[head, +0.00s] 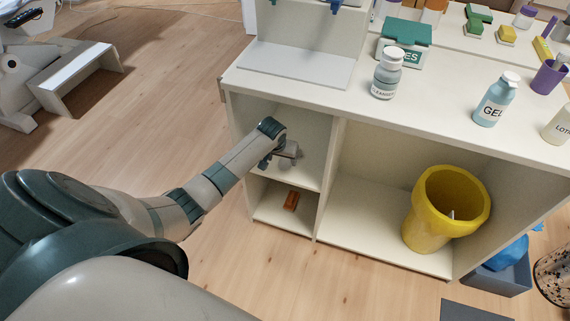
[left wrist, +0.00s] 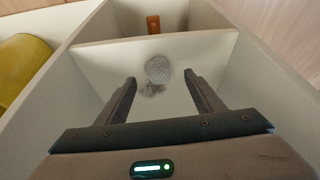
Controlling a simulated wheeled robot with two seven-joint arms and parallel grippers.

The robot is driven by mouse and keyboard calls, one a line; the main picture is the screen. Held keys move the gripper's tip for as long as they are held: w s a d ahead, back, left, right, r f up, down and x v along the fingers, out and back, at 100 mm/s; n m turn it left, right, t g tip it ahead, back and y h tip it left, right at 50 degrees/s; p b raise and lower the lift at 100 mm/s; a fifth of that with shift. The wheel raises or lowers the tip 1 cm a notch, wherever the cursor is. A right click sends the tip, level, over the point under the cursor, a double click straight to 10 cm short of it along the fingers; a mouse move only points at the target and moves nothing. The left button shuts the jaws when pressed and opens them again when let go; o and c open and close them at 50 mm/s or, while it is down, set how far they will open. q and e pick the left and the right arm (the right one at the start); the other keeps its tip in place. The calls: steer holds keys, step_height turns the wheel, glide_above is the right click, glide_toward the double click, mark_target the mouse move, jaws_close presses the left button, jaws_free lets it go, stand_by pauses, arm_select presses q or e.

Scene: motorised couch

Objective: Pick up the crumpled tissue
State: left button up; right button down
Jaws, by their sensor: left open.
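A pale grey, round crumpled item (left wrist: 158,70), which looks like the crumpled tissue, lies on the upper left shelf of the white cabinet. A darker ragged patch shows at its lower edge; I cannot tell if that is part of it. In the head view a small grey patch of it (head: 287,163) shows just below my left gripper (head: 286,151). In the left wrist view my left gripper (left wrist: 160,77) is open, and the item shows between and just beyond its fingertips, with no finger visibly touching it. My right gripper is not in view.
The cabinet top (head: 320,93) and side panels frame the compartment closely. An orange block (head: 291,200) lies in the compartment below. A yellow bin (head: 425,235) with something white inside stands in the right compartment. Bottles, including a GEL bottle (head: 492,101), stand on top.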

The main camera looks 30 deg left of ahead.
mark_target(284, 163)
arm_select(q)
steer(key=shift+w+f, duration=0.25)
steer(key=shift+f, duration=0.35)
steer(key=x, duration=0.3)
steer(key=shift+d+b, duration=0.2)
steer(key=shift+b, duration=0.2)
steer(key=shift+w+f, duration=0.2)
steer(key=shift+f, duration=0.15)
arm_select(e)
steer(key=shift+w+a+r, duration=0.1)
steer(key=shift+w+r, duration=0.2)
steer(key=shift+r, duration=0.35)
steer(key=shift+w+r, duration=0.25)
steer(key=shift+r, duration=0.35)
arm_select(q)
steer(key=shift+c, duration=0.6)
steer(key=c, duration=1)
steer(key=shift+a, duration=0.1)
